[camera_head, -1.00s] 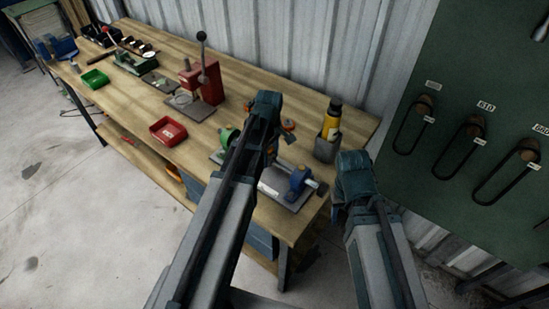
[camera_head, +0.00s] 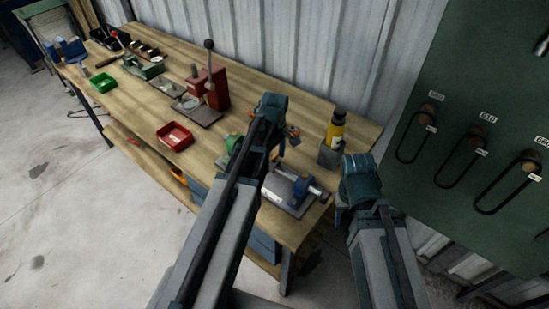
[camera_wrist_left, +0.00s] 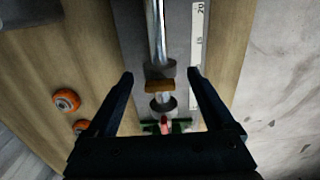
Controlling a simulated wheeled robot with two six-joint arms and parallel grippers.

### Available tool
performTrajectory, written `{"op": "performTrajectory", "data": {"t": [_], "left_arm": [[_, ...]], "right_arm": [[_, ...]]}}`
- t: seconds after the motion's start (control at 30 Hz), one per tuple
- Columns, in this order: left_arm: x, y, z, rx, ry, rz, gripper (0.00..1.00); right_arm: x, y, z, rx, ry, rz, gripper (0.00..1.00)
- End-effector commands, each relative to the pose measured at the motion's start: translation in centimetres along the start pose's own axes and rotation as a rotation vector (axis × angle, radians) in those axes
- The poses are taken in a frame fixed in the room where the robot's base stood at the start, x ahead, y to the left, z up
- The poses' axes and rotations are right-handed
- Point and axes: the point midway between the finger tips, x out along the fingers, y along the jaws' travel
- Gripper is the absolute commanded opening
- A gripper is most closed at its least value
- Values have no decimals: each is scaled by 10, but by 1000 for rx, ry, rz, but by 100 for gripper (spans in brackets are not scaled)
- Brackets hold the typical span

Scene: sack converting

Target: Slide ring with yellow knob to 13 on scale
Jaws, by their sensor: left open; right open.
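The scale rig's grey base plate (camera_head: 282,196) is at the near right end of the bench, with a green support at one end and a blue support (camera_head: 302,188) at the other. In the left wrist view a metal rod (camera_wrist_left: 157,30) carries dark collars and a yellow-brown knob piece (camera_wrist_left: 160,86). A red tip (camera_wrist_left: 164,122) shows in front of the green support (camera_wrist_left: 181,126). My right gripper (camera_head: 342,204) is open beyond the bench's right end, mostly hidden.
Two orange round parts (camera_wrist_left: 66,100) lie beside the rig. A yellow bottle (camera_head: 336,128) stands in a grey holder at the back right. A red tray (camera_head: 174,136) and a red press (camera_head: 208,88) are farther left. A green pegboard (camera_head: 470,90) stands at the right.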

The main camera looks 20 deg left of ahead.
Motion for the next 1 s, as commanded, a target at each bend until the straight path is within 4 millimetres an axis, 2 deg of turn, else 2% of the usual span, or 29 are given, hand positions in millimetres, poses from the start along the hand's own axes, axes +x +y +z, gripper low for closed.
{"op": "performTrajectory", "data": {"t": [0.03, 0.6, 0.8, 1.0], "left_arm": [[-14, 0, 0, 0, 0, 0, 87], [-99, 0, 0, 0, 0, 0, 87], [-114, 0, 0, 0, 0, 0, 87], [-114, 0, 0, 0, 0, 0, 87]], "right_arm": [[-14, 1, 1, 0, 0, 0, 50], [-98, 9, 6, 4, 0, -1, 50], [-113, 11, 7, 9, 0, -2, 50], [-113, 10, 7, 10, 0, -2, 50]]}}
